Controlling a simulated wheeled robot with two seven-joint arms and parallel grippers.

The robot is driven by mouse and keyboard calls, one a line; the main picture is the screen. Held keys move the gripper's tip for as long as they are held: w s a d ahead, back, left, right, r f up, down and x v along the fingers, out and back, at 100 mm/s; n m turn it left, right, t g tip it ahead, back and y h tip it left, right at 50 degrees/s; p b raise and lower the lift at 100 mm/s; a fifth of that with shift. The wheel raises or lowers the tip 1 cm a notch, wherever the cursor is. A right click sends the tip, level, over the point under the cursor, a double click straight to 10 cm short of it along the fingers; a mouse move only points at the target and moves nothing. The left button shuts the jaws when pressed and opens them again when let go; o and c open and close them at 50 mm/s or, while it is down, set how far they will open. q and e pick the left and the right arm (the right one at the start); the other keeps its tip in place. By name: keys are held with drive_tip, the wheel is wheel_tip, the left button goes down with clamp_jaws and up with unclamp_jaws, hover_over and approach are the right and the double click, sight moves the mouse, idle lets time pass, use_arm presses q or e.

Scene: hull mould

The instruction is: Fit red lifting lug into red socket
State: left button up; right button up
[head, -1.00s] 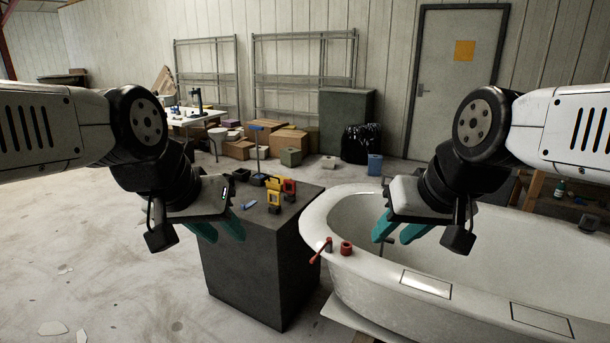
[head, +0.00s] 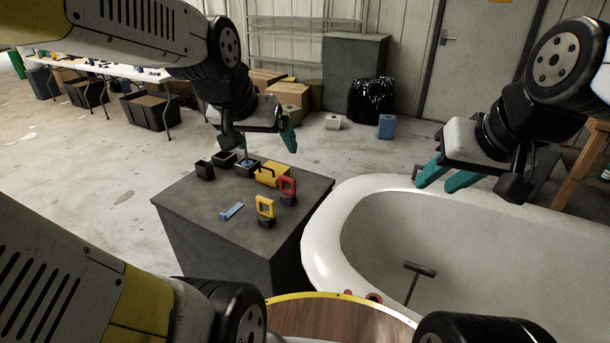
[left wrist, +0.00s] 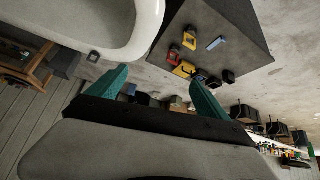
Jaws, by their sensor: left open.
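The red lifting lug (head: 288,187) stands upright in a dark holder on the grey block, near its right edge. It also shows in the left wrist view (left wrist: 174,55). The red socket (head: 374,297) sits on the white tub's rim at the bottom of the head view, partly cut off by my own body. My left gripper (head: 287,139) is open and empty, above and beyond the block's far edge; its spread teal fingers show in the left wrist view (left wrist: 160,92). My right gripper (head: 446,177) is open and empty above the tub's far rim.
A yellow lug (head: 265,208), a yellow box (head: 271,174), a blue piece (head: 231,211) and small black bins (head: 204,170) share the grey block (head: 185,212). The white tub (head: 322,230) stands close on its right. The block's front top is clear.

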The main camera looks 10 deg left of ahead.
sight(286, 181)
use_arm(q)
drive_tip(key=w+a+f+m+t, duration=0.1)
drive_tip(key=w+a+f, duration=0.1)
drive_tip(key=w+f, duration=0.35)
drive_tip(key=w+a+f, duration=0.2)
drive_tip(key=w+a, duration=0.1)
drive_tip(key=w, duration=0.6)
drive_tip(key=w+a+f+m+t, duration=0.1)
drive_tip(key=w+a+f, duration=0.1)
drive_tip(key=w+f, duration=0.35)
drive_tip(key=w+f+t+h, duration=0.1)
drive_tip(key=w+f, duration=0.2)
drive_tip(key=f, duration=0.3)
drive_tip(key=w+f+m+t+h, duration=0.1)
drive_tip(key=w+f, duration=0.2)
drive_tip(key=f, duration=0.4)
drive_tip(key=w+f+t+h, duration=0.1)
drive_tip(key=w+f+h, duration=0.15)
drive_tip(key=f, duration=0.35)
drive_tip(key=shift+y, duration=0.45)
drive_tip(key=x, duration=0.8)
drive_tip(key=shift+d+r, duration=0.1)
drive_tip(key=shift+r, duration=0.05)
drive_tip(key=shift+c, duration=0.4)
drive_tip(key=c, duration=1.6)
